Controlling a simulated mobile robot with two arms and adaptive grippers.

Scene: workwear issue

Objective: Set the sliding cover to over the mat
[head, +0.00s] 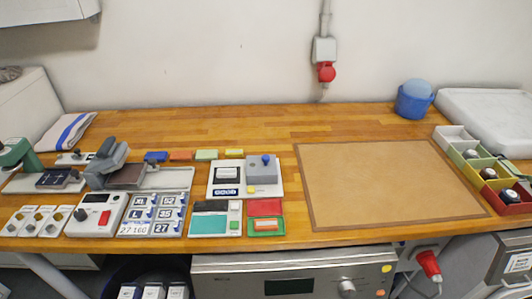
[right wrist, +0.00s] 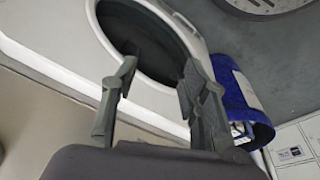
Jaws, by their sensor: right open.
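A white base plate (head: 272,193) on the wooden table, left of centre, carries a grey block-shaped cover (head: 262,173) with a blue knob (head: 265,160) on top. The cover sits on the right part of the plate. A dark square pad (head: 227,174) lies uncovered to its left, with a small blue display below. A large tan mat (head: 390,185) with a brown border lies flat on the right of the table, apart from the plate. My right gripper (right wrist: 158,72) is open and empty in the right wrist view, away from the cover. My left gripper shows in no view.
A grey press-like device (head: 107,165) and a red-and-white control box (head: 97,213) stand left. Several coloured bins (head: 456,150) and a blue pot (head: 414,100) stand right. The tan mat is clear. Near my right gripper is a round dark opening (right wrist: 150,40).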

